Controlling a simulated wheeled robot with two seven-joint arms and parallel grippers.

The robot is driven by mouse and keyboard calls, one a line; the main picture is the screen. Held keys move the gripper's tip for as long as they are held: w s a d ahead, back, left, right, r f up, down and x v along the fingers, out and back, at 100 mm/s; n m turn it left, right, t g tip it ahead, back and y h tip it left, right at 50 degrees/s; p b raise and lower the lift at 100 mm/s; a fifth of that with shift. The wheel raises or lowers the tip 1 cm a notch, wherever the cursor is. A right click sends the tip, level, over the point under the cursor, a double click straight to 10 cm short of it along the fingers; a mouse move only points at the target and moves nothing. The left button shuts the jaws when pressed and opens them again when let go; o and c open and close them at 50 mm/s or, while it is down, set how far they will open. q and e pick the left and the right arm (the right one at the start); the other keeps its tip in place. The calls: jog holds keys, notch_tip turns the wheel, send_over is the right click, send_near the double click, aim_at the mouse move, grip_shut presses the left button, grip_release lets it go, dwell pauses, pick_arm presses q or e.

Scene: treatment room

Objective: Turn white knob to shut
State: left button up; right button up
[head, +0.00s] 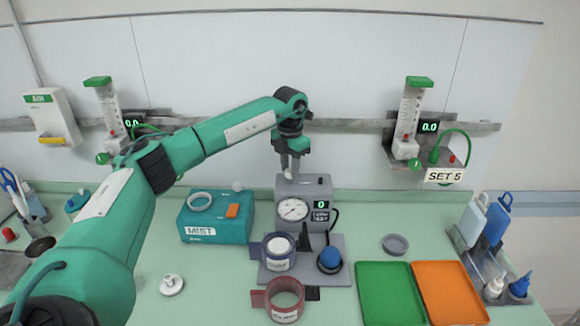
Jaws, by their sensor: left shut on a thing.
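My left arm reaches in from the left, and its gripper (289,171) points down at the top left of a grey gauge box (288,188). The gripper is shut on what looks like the white knob on top of this box. The fingers hide most of the knob, so its turn angle cannot be told. The box has a round white dial (293,209) and a small display (321,205) with a green 0 on its front. My right gripper is not in view.
A teal MIST box (190,224) stands left of the gauge box. Labelled jars (279,262) and a blue-topped item (330,259) stand in front. Green (388,300) and orange (450,300) trays lie at right. Flowmeters (408,125) hang on the wall rail.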

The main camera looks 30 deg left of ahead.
aim_at(290, 170)
pick_arm(q)
jog(key=o, duration=1)
jog(key=shift+r, duration=0.1)
notch_tip(290, 170, up, 14)
jog(key=b, duration=0.3)
jog(key=shift+f, duration=0.2)
jog(key=shift+f, duration=0.1)
